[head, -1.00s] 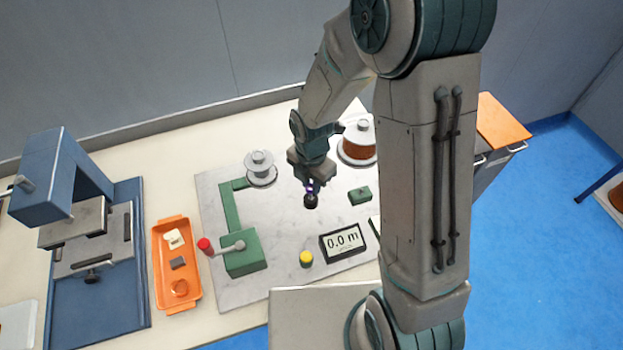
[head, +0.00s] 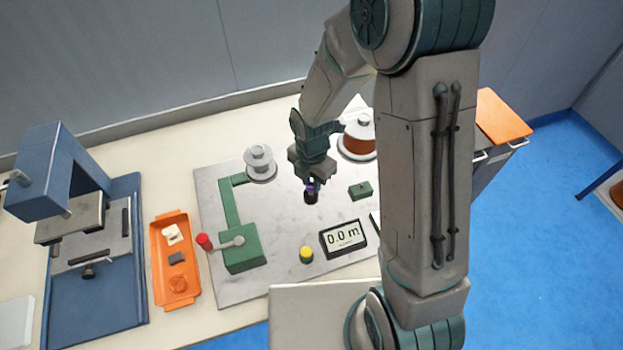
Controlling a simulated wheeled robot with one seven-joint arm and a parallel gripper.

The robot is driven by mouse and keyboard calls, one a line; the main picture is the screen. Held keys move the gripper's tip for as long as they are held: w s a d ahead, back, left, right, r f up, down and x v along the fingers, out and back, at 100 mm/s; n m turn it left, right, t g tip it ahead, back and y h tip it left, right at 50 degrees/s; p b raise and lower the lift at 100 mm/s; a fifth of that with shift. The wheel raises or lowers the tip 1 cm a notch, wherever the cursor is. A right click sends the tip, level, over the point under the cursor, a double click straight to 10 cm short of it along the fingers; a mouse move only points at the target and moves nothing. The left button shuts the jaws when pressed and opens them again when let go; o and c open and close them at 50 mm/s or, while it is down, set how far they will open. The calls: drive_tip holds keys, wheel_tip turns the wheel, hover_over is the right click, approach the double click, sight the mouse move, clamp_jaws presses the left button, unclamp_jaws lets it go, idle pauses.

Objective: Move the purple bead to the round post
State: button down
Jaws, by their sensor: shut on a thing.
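The purple bead (head: 310,187) is small and sits between the fingertips of my gripper (head: 314,182), which is shut on it. The fingers partly hide the bead. Directly below it in the picture is a short dark round post (head: 311,198) on the pale board. The bead appears at the post's top end, but I cannot tell whether it touches the post or is around it.
On the board (head: 285,285) stand a green crank block (head: 243,256), a pale spool (head: 260,163), a copper spool (head: 358,148), a small green block (head: 360,190), a yellow-topped button (head: 306,254) and a display (head: 343,239). An orange tray (head: 188,299) lies left.

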drive_tip(key=shift+f, duration=0.15)
drive_tip(key=shift+f+b, duration=0.85)
drive_tip(key=shift+f, duration=0.05)
drive_tip(key=shift+f, duration=0.1)
drive_tip(key=c, duration=1.2)
unclamp_jaws()
